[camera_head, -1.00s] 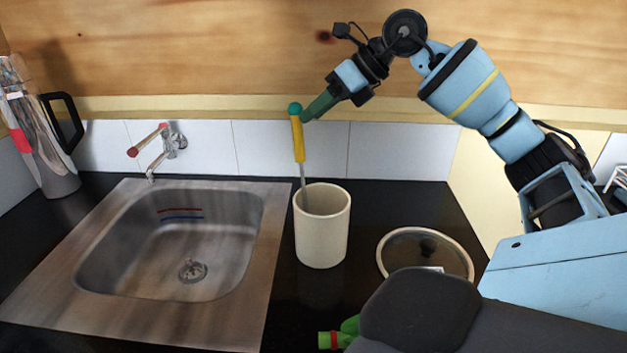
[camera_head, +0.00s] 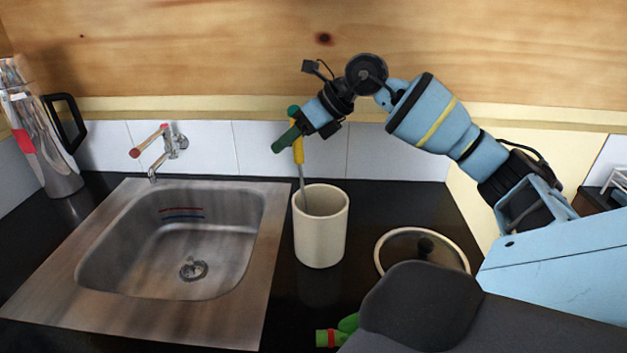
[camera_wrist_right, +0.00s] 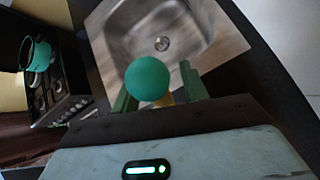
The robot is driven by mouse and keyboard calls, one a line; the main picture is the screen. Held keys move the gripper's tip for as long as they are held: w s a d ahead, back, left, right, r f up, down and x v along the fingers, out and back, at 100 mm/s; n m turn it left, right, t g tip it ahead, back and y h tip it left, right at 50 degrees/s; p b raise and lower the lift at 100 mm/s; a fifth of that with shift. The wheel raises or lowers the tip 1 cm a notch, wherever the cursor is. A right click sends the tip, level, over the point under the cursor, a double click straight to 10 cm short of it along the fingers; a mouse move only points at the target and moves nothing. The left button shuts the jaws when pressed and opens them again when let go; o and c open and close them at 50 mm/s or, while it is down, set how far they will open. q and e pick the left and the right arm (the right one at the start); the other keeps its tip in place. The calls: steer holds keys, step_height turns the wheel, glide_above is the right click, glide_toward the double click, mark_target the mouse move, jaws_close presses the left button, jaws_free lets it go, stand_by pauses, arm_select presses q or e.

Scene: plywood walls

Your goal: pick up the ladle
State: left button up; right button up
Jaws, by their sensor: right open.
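The ladle (camera_head: 298,152) stands in a cream crock (camera_head: 321,236), leaning slightly left. It has a yellow handle with a teal ball at its top and a thin metal shaft; its lower end is hidden inside the crock. My right gripper (camera_head: 287,138) is at the upper handle, just below the ball, coming from the upper right. In the right wrist view, the ball (camera_wrist_right: 148,79) lies between the two open green fingers, with a bit of yellow handle below it. Whether a finger touches the handle cannot be told.
A steel sink (camera_head: 180,245) with a tap (camera_head: 165,147) is left of the crock. A glass lid (camera_head: 440,237) lies to its right. A steel jug (camera_head: 45,140) stands far left. The tiled wall is close behind.

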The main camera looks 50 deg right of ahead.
steer(key=shift+c, duration=0.4)
jaws_close()
steer(key=shift+r, duration=0.15)
step_height(320, 180, up, 10)
steer(key=p, duration=0.1)
stand_by(0.5)
